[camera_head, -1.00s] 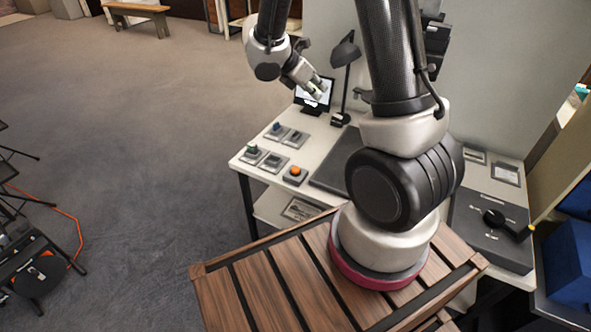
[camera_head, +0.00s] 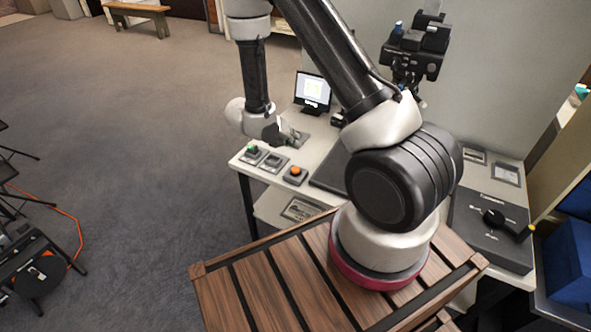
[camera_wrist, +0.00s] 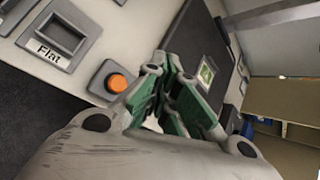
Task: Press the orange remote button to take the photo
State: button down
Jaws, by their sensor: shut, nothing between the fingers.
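The orange remote button (camera_head: 295,171) sits on a small grey box near the front edge of the white table. It also shows in the wrist view (camera_wrist: 117,83), left of the fingers. My gripper (camera_head: 298,137) is above the table, behind the orange button in the head view and apart from it. In the wrist view its green-padded fingers (camera_wrist: 180,100) are close together and hold nothing. The exact height of the fingertips above the table is hard to tell.
A grey tray labelled "Flat" (camera_wrist: 65,38) lies beside the button. A green button (camera_head: 252,149) stands to the left. A small screen (camera_head: 312,91) stands at the back. A dark mat (camera_head: 328,172) lies right of the button, and a camera (camera_head: 414,50) hangs above.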

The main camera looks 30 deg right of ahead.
aim_at(294, 168)
jog(key=shift+f, duration=4)
jog(key=shift+f, duration=0.4)
jog(key=shift+f, duration=0.5)
jog(key=shift+r, duration=0.9)
jog(key=shift+r, duration=2.5)
